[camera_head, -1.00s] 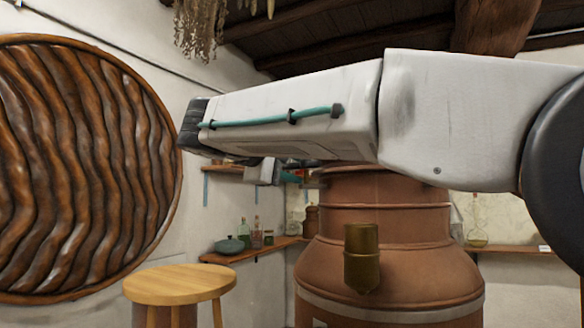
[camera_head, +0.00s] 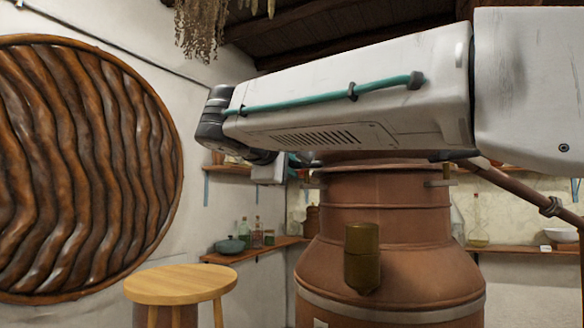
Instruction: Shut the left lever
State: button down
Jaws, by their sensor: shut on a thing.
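The big copper still (camera_head: 385,215) stands at the centre right. My arm crosses in front of its top. My gripper (camera_head: 302,160) shows only as a small dark and teal bit past my wrist, at the upper left edge of the still. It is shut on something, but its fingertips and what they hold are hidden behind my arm. I cannot make out the left lever; the top of the still is mostly covered. A short stub (camera_head: 440,183) sticks out near the still's upper right side.
A brass cylinder (camera_head: 362,258) stands before the still. A round wooden stool (camera_head: 180,283) is at the lower left. A wall shelf (camera_head: 255,251) holds a teal pot (camera_head: 230,246) and bottles. A large round wooden panel (camera_head: 80,170) hangs on the left wall.

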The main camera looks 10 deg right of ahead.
jog(key=n+y, duration=0.2)
jog(key=y, duration=0.1)
jog(key=s+n+t+y, duration=0.1)
jog(key=n+y, duration=0.2)
jog(key=y, duration=0.1)
jog(key=s+n+t+y, duration=0.1)
jog(key=n+y, duration=0.2)
jog(key=shift+s+a+y, duration=0.2)
jog(key=shift+s+y, duration=0.05)
jog(key=shift+y, duration=0.05)
jog(key=shift+s+n+y, duration=0.1)
jog(key=shift+n+y, duration=0.2)
jog(key=shift+y, duration=0.1)
jog(key=c, duration=1.5)
grip_release()
jog(key=shift+o, duration=0.2)
jog(key=v, duration=0.7)
jog(key=shift+s, duration=0.4)
